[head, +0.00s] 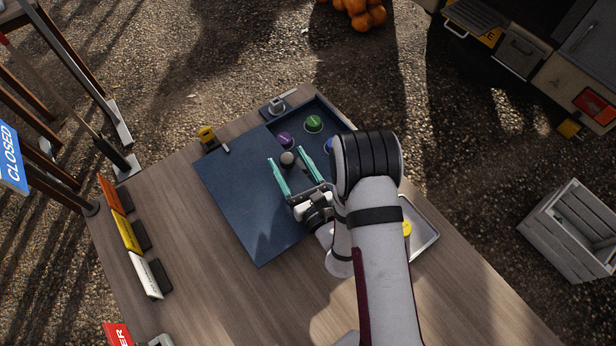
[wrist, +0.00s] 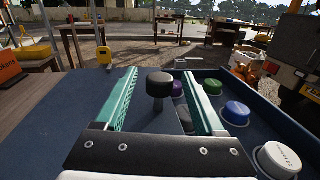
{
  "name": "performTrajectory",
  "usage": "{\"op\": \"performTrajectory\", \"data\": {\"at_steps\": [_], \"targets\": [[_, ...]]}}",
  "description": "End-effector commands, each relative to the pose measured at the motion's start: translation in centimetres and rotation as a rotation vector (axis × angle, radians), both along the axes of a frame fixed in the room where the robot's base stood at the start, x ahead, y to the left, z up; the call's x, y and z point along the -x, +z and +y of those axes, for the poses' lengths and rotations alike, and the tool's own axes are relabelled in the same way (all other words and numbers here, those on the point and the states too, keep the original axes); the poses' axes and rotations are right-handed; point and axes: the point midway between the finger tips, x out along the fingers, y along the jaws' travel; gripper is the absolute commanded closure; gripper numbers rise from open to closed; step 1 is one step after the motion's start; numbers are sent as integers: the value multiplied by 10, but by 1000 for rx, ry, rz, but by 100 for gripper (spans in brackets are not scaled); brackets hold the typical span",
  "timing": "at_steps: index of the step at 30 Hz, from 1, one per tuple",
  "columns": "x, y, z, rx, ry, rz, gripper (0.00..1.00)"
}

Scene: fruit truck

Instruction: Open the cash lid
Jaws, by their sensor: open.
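The cash box's dark blue sliding lid (head: 233,193) covers the left part of the box on the wooden table. A dark round knob (head: 288,158) stands on the lid near its right edge; it also shows in the wrist view (wrist: 159,84). To its right, the uncovered part of the box (head: 328,110) shows purple, green and blue round tokens. My gripper (head: 287,157) is open, with its teal fingers on either side of the knob. In the wrist view the knob stands between the fingertips, apart from both. My arm hides part of the box's right side.
A yellow tape measure (head: 206,134) lies beyond the box's left corner. Orange, yellow and white cards (head: 127,232) stand along the table's left edge. The near table is mostly clear.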

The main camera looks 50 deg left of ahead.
Motion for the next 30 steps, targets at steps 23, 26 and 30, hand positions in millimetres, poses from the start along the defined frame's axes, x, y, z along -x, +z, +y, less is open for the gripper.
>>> {"op": "performTrajectory", "data": {"at_steps": [23,26,30], "targets": [[16,0,-113,5,2,3,29],[16,0,-113,5,2,2,29],[16,0,-113,4,3,2,29]]}}
